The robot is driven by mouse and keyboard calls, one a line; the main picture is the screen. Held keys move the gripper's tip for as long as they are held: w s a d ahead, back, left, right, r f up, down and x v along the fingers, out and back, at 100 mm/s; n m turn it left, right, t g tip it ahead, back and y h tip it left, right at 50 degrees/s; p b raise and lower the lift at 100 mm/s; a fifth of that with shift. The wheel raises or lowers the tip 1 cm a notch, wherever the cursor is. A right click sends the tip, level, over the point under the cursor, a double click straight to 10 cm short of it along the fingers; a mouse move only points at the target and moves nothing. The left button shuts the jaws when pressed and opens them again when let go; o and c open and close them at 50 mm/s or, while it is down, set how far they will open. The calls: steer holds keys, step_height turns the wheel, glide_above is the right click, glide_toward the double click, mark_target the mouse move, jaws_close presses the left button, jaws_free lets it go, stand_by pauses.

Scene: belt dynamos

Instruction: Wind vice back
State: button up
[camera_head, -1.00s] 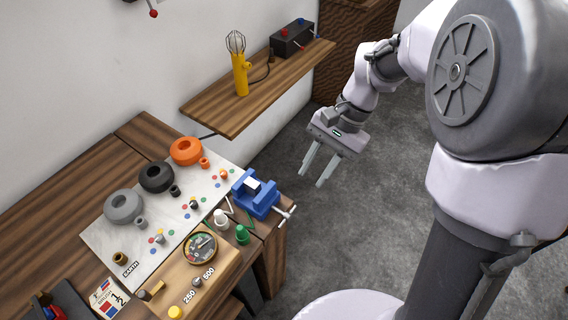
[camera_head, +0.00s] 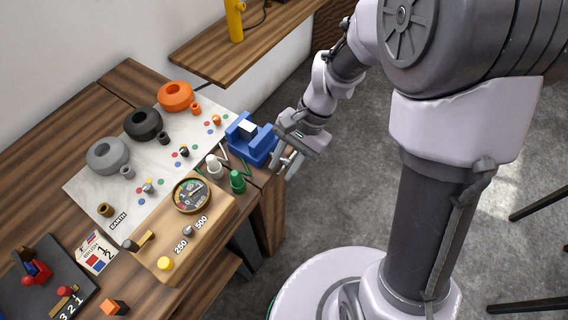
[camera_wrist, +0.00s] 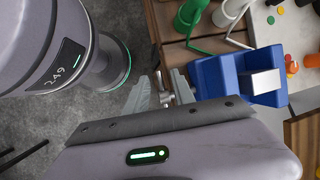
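The blue vice (camera_head: 250,142) sits at the right end of the bench; it also shows in the wrist view (camera_wrist: 215,78). A pale block (camera_head: 247,127) shows at its jaws. Its metal handle (camera_wrist: 163,97) points off the bench edge. My gripper (camera_head: 287,164) is at the handle, pointing down. In the wrist view my gripper (camera_wrist: 161,92) has one finger on each side of the handle, with what looks like a gap between them. Whether either finger touches the handle is hard to tell.
A dial (camera_head: 192,195) on a wooden block and several coil rings, one orange (camera_head: 175,96), lie left. A wall shelf (camera_head: 245,40) is behind. Open floor lies right.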

jaws_close()
steer(key=shift+s+a+f+t+h+b, duration=0.2)
steer(key=shift+s+f+t+h+b, duration=0.1)
steer(key=shift+t+h+b, duration=0.4)
steer(key=shift+t, duration=0.5)
steer(key=shift+w, duration=0.1)
jaws_free()
